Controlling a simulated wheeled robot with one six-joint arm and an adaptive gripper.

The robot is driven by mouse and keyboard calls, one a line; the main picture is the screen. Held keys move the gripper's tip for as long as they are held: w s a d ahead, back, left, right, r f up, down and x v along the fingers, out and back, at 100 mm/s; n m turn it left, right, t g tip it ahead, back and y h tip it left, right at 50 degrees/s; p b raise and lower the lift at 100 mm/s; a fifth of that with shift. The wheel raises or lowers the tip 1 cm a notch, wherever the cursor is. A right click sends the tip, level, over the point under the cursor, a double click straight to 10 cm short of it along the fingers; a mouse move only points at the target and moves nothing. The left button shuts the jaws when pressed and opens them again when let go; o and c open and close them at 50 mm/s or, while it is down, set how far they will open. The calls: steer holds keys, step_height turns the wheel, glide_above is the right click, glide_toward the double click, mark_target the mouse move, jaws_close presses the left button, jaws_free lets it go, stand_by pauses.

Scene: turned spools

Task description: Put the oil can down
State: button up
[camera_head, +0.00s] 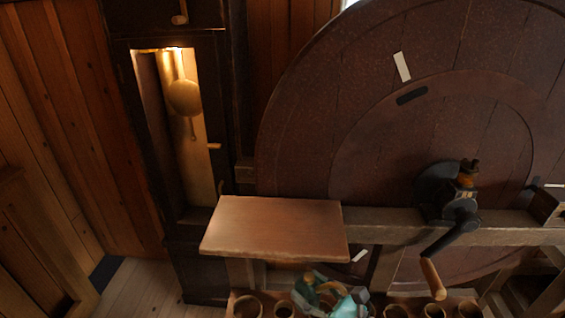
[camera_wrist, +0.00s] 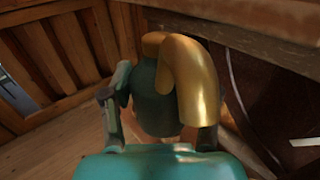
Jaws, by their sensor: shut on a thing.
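The oil can has a dark green body and a thick curved brass part (camera_wrist: 190,82) in the wrist view. My gripper (camera_wrist: 160,118) is shut on it, with a finger on each side of the body. The underside of the can is hidden. In the head view my teal gripper (camera_head: 343,306) shows at the bottom edge, with the brass part of the can (camera_head: 326,288) beside it. They are in front of and below a bare wooden board (camera_head: 275,228).
A rack (camera_head: 262,296) with several round holders runs along the bottom. A huge dark wooden wheel (camera_head: 380,130) with a crank (camera_head: 435,278) fills the right. A lit pendulum case (camera_head: 185,98) stands at left. A wooden edge (camera_wrist: 262,35) crosses above the can in the wrist view.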

steer(key=w+d+f+m+t+h, duration=0.1)
steer(key=w+d+f+m+h, duration=0.1)
steer(key=d+f, duration=0.2)
steer(key=w+d+f+m+t+h, duration=0.2)
steer(key=d+f+h, duration=0.1)
steer(key=d+f, duration=0.1)
steer(key=w+d+f+m+t+h, duration=0.1)
steer(key=w+d+f+h, duration=0.1)
steer(key=d+f, duration=0.2)
steer(key=shift+d+f+m+t+h, duration=0.15)
steer(key=shift+f+m+h, duration=0.05)
steer(key=shift+f, duration=0.2)
steer(key=shift+d+f+m+t+h, duration=0.1)
steer(key=shift+f+m+t+h, duration=0.1)
steer(key=shift+f, duration=0.2)
steer(key=shift+a, duration=0.1)
